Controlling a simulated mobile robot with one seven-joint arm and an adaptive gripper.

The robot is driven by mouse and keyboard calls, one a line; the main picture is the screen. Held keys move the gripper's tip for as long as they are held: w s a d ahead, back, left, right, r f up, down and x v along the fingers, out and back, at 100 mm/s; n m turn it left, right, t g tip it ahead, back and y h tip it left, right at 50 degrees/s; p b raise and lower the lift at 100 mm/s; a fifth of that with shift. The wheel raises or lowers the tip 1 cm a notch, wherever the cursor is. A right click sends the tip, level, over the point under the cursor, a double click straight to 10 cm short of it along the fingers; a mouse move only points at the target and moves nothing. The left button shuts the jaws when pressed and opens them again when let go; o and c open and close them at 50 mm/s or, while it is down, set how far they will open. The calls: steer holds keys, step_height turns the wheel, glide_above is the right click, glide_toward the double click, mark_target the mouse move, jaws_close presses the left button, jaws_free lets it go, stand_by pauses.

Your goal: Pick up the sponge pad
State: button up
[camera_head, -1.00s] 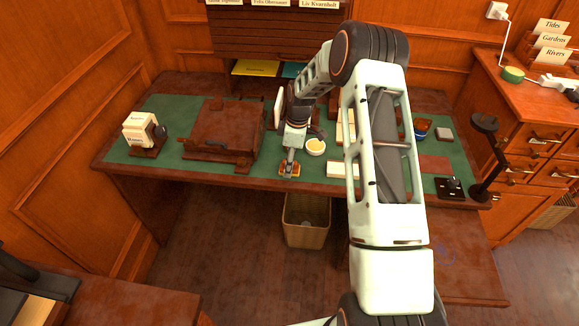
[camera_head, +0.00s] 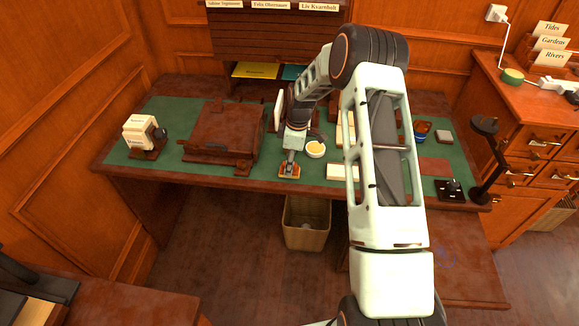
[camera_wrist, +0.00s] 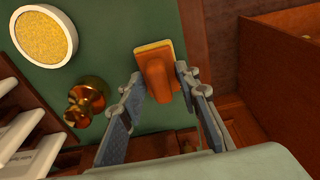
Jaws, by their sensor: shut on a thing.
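The sponge pad, a small orange block with a pale yellow edge, lies near the front edge of the green desk top in the head view (camera_head: 289,174). In the wrist view the sponge pad (camera_wrist: 154,72) sits between the two fingers. My gripper (camera_wrist: 160,84) is shut on it, one finger at each side. In the head view my gripper (camera_head: 290,164) points down over the pad. The pad appears to rest on the desk; any gap beneath is too small to tell.
A white round dish with a yellow filling (camera_head: 315,149) stands just behind and right of the gripper. A brass knob-like object (camera_wrist: 87,101) is near the left finger. A brown leather case (camera_head: 222,133) lies left. A waste basket (camera_head: 306,225) stands below the desk edge.

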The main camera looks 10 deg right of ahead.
steer(key=shift+r, duration=0.65)
steer(key=s+d+r+b, duration=0.2)
steer(key=s+d+r, duration=0.1)
steer(key=s+r, duration=0.8)
steer(key=shift+s+r, duration=0.25)
steer(key=shift+s, duration=1.1)
